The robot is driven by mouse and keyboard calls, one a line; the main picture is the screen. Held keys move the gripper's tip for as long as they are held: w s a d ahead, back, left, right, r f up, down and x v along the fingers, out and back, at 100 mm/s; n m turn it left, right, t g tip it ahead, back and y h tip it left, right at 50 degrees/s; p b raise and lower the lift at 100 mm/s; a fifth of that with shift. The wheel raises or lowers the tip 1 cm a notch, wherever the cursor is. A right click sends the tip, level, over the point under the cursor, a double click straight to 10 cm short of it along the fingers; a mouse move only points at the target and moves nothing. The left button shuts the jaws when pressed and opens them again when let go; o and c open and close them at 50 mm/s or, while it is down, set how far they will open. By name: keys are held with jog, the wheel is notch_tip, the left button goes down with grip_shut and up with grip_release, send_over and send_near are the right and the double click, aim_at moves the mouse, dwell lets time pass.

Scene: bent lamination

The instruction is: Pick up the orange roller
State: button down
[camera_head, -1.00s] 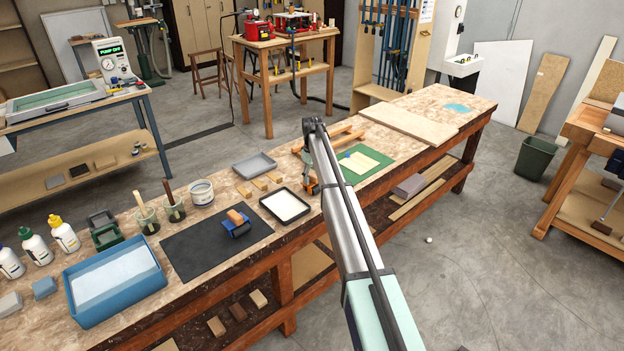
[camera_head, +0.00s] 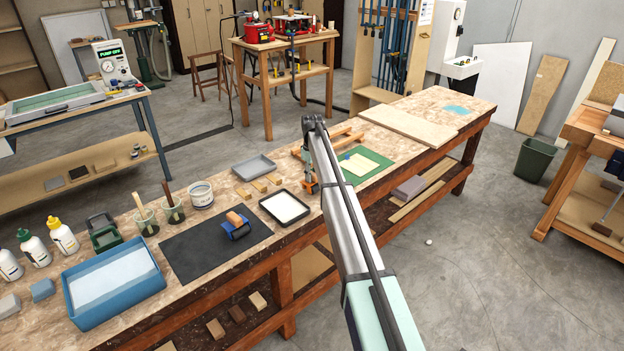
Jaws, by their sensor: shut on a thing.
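My gripper (camera_head: 310,184) points down at the work table, between the black-rimmed tray and the green mat. It is small and partly covered by my own arm. It is shut on a small orange thing, which I take to be the orange roller (camera_head: 311,188). I cannot tell whether the roller touches the table or hangs just above it. A second roller, blue with an orange-brown handle (camera_head: 236,219), lies on the black mat (camera_head: 195,254), apart from my gripper.
The black-rimmed tray (camera_head: 285,207) with a white sheet is just left of my gripper. A green mat (camera_head: 377,159) with pale pieces lies to the right. Wooden strips, a grey tray (camera_head: 254,166), cups, bottles and a blue tub (camera_head: 114,285) stand left. A pale board (camera_head: 410,124) lies farther right.

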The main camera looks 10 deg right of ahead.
notch_tip(320, 180, up, 19)
jog(key=b, duration=0.4)
jog(key=shift+f, duration=0.2)
jog(key=c, duration=1.5)
grip_release()
jog(key=shift+c, duration=0.2)
jog(key=c, duration=0.3)
jog(key=shift+r, duration=0.1)
jog(key=shift+r+p, duration=0.1)
jog(key=shift+p, duration=0.35)
